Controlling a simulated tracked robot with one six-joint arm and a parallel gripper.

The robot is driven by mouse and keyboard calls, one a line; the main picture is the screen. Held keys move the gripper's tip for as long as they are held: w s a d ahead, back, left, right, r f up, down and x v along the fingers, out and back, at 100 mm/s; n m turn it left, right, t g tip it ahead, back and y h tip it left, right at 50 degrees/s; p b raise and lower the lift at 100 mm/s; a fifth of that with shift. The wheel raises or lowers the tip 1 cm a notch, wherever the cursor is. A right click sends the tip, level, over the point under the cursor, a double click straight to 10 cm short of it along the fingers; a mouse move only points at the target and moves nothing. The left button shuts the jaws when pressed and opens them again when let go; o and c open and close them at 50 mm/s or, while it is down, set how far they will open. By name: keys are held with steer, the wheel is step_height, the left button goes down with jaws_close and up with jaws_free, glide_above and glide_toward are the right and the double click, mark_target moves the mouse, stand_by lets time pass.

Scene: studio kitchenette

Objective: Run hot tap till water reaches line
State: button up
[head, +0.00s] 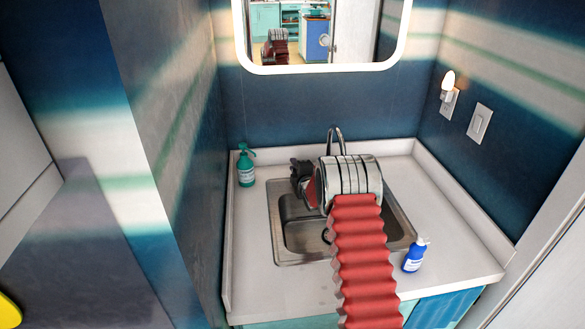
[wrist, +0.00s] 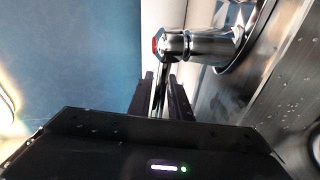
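The chrome hot tap handle with a red end (wrist: 185,45) fills the upper middle of the wrist view. A thin chrome lever (wrist: 161,85) runs down from it, between my two dark fingers in the picture. My gripper (wrist: 163,98) looks open, with a small gap beside the lever; I cannot tell whether either finger touches it. In the head view my gripper (head: 300,172) is at the back left of the steel sink (head: 290,252). The faucet spout (head: 335,135) rises behind my arm, which hides its base. No water stream or fill line is visible.
A green pump bottle (head: 246,168) stands left of the sink and a blue bottle (head: 414,256) at its front right. A mirror (head: 320,68) hangs above. Walls close in the counter (head: 262,290) on the left, back and right. Droplets dot the steel in the wrist view.

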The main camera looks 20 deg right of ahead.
jaws_close()
stand_by(0.3)
steer(key=shift+w+d+f+m+h, duration=0.1)
steer(key=shift+w+d+m+h, duration=0.1)
steer(key=shift+m+h, duration=0.25)
steer(key=shift+w+d+m+h, duration=0.1)
steer(key=shift+d+m+h, duration=0.05)
steer(key=shift+m+h, duration=0.25)
steer(key=shift+o, duration=1.6)
jaws_free()
steer(key=shift+s, duration=0.1)
steer(key=v, duration=1.3)
steer(key=shift+s+r, duration=0.2)
steer(key=shift+r, duration=0.05)
